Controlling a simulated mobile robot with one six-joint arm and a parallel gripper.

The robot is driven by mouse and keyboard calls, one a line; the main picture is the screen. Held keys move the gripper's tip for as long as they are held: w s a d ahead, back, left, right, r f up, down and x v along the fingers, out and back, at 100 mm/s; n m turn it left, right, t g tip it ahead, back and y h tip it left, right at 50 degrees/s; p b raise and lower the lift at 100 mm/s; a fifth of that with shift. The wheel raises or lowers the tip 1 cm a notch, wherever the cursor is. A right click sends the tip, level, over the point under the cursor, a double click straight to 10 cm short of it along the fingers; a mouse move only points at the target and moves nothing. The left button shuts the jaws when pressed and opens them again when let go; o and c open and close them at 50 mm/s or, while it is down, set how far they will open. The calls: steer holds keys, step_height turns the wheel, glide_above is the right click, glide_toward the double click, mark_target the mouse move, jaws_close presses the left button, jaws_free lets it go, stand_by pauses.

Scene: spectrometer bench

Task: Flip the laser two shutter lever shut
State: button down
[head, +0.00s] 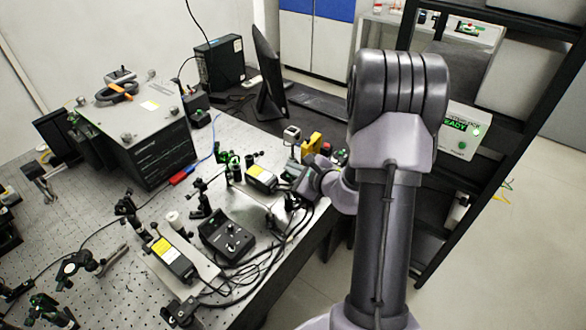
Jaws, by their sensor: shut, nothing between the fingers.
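Two dark laser boxes with yellow and white labels stand on the optical bench: a farther laser (262,178) near the middle and a nearer laser (174,258) at lower left. I cannot read which one is laser two, and no shutter lever can be made out at this size. My arm reaches over the bench's right edge, and my gripper (296,186) is low over the bench just right of the farther laser. It is small and partly hidden by my own wrist; it is shut and holds nothing. I cannot tell whether it touches anything.
A black control box (227,238) with knobs and loose cables lies between the lasers. A yellow block (312,145) stands behind my wrist. A large instrument (139,130), a monitor (268,75) and several optic mounts crowd the bench. A black rack (480,120) stands at right.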

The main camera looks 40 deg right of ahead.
steer(key=w+a, duration=0.2)
steer(key=w, duration=0.5)
steer(key=shift+a, duration=0.2)
